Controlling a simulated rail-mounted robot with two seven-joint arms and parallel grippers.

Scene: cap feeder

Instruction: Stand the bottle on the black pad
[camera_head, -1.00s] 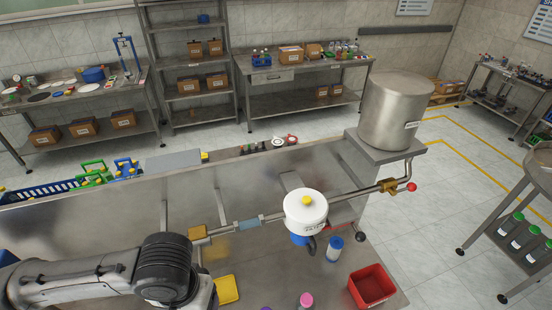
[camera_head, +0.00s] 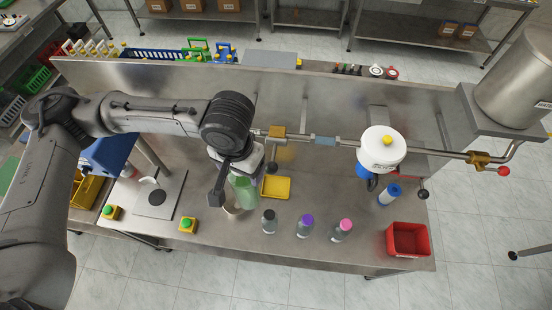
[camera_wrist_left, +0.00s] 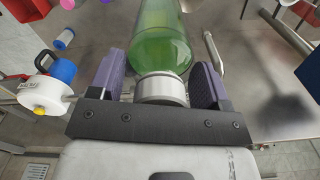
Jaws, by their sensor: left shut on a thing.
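The green bottle (camera_head: 243,190) hangs below my left gripper (camera_head: 238,165) over the front left of the steel bench in the head view. In the left wrist view the bottle (camera_wrist_left: 160,35) is clear green with a silver collar. The left gripper's two fingers (camera_wrist_left: 160,85) are shut on the bottle at that collar. A small black pad (camera_head: 157,197) lies on a pale plate (camera_head: 175,185) at the bench's left end, left of the bottle. Whether the bottle's base touches anything is unclear. My right gripper is not in view.
A yellow tray (camera_head: 276,187) is just right of the bottle. Bottles with black (camera_head: 269,220), purple (camera_head: 306,224) and pink (camera_head: 343,229) caps stand along the front. A red bin (camera_head: 408,240) is at the right. Green-buttoned yellow boxes (camera_head: 187,224) flank the plate. A pipe (camera_head: 345,142) crosses behind.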

